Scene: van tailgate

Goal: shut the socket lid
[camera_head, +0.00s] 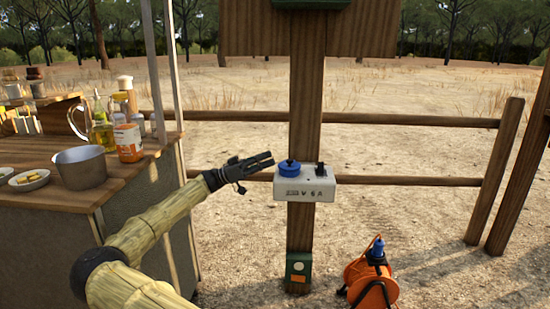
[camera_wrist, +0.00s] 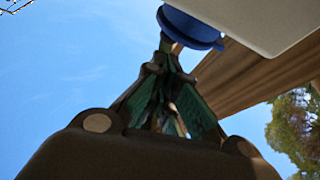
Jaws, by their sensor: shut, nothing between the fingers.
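The white socket box (camera_head: 304,189) is fixed to the wooden post. The blue socket (camera_head: 289,170) sits at its upper left, with a small dark piece above it. I cannot tell from this view how far its lid stands open. My gripper (camera_head: 270,158) is shut and empty, just left of and slightly above the blue socket. In the wrist view the closed fingertips (camera_wrist: 167,40) are right by the blue socket's round rim (camera_wrist: 195,27), overlapping it in the picture. I cannot tell whether they touch it.
A black switch (camera_head: 320,170) is on the box's right. The post (camera_head: 304,105) rises behind. An orange cable reel (camera_head: 371,283) stands on the ground at right. A counter (camera_head: 62,193) with a metal pot (camera_head: 83,168) and bottles is at left. Fence rails run behind.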

